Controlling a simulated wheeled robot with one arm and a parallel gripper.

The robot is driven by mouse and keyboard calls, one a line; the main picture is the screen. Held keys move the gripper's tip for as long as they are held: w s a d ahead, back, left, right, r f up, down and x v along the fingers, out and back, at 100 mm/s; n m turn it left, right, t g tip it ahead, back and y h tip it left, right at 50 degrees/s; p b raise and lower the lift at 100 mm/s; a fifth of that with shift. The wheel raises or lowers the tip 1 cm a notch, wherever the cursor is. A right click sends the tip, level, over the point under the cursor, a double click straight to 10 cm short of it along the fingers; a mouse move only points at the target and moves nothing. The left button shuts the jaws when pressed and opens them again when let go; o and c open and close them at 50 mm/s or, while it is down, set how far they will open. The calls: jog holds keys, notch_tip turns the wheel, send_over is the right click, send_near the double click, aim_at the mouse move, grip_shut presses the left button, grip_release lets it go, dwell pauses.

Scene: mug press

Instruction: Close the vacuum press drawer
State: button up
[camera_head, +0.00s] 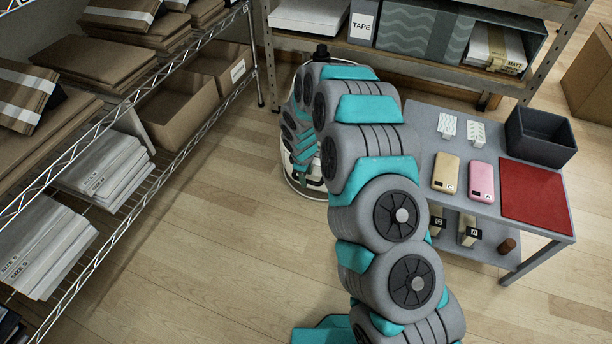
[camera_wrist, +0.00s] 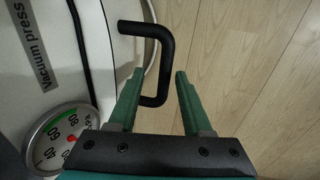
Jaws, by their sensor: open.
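The white vacuum press (camera_wrist: 101,70) fills the left of the wrist view, with its "Vacuum press" label and a round gauge (camera_wrist: 60,138). A black U-shaped handle (camera_wrist: 166,55) sticks out from its curved white front. My gripper (camera_wrist: 160,74) has two green fingers, spread apart, with the handle's outer bar lying between them in the picture. I cannot tell whether either finger touches it. In the head view the press (camera_head: 303,178) stands on the floor, largely hidden behind my arm. My gripper is hidden there. How far the drawer stands out cannot be told.
A grey table (camera_head: 423,160) with phone cases, a red mat (camera_head: 533,192) and a dark bin (camera_head: 540,137) stands right of my arm. A wire shelf (camera_head: 160,172) with boxes and packets runs along the left. Wooden floor (camera_head: 215,235) lies clear between shelf and arm.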

notch_tip(320, 180, up, 8)
jog(key=s, duration=0.1)
jog(key=shift+s+a+f, duration=0.2)
jog(key=shift+s+a, duration=0.05)
jog(key=shift+p, duration=0.3)
dwell(0.3)
